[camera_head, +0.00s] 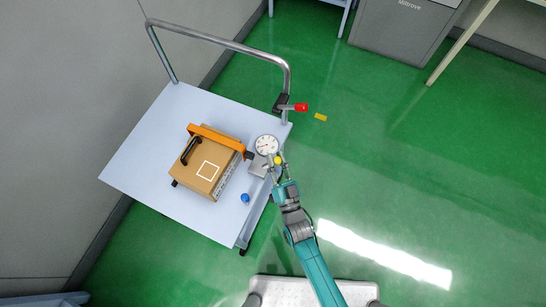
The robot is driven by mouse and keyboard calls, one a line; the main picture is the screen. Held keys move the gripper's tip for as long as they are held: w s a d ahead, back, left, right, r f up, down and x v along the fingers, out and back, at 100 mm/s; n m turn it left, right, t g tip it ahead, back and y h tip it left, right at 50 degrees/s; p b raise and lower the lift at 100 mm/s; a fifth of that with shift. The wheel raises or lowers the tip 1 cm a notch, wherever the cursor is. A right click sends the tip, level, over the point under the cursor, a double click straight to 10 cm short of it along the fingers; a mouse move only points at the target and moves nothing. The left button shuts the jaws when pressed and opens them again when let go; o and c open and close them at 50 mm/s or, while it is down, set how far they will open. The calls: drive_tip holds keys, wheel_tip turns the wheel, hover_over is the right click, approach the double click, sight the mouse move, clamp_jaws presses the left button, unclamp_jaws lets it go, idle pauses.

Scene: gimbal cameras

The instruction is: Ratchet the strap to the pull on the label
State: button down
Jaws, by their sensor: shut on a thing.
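A brown box (192,176) sits on the pale cart, with an orange strap (221,139) across its far end. The strap runs down right to a grey metal ratchet unit (258,165) beside the box. A round white dial gauge (267,145) stands just above this unit; its reading is too small to tell. My gripper (279,165) is at the cart's right edge, shut on a yellow knob (278,160) beside the ratchet unit. The fingers partly hide the knob.
A blue object (245,198) stands near the cart's front right edge. The cart (140,160) has a metal push rail (225,42) and a red-tipped lever (300,107) at its right corner. Yellow tape (320,117) lies on the green floor. The cart's left side is clear.

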drive_tip(key=shift+d, duration=0.1)
drive_tip(key=c, duration=0.9)
unclamp_jaws()
drive_tip(key=v, duration=1.2)
drive_tip(key=shift+f, duration=0.1)
drive_tip(key=s+d+r+g+h, duration=0.2)
drive_tip(key=s+d+r+h, duration=0.25)
drive_tip(key=s+d, duration=0.6)
drive_tip(key=s+d+r+g+h, duration=0.1)
drive_tip(key=s+r, duration=0.2)
drive_tip(key=r, duration=0.1)
drive_tip(key=s+d+r+g+h, duration=0.1)
drive_tip(key=s+d+r, duration=0.1)
drive_tip(key=s+r, duration=0.2)
drive_tip(key=s+d+r+g+h, duration=0.1)
drive_tip(key=s+d+r, duration=0.1)
drive_tip(key=r, duration=0.3)
drive_tip(key=shift+s+d+r+m+h, duration=0.15)
drive_tip(key=shift+s+m+h, duration=0.15)
drive_tip(key=shift+s, duration=0.55)
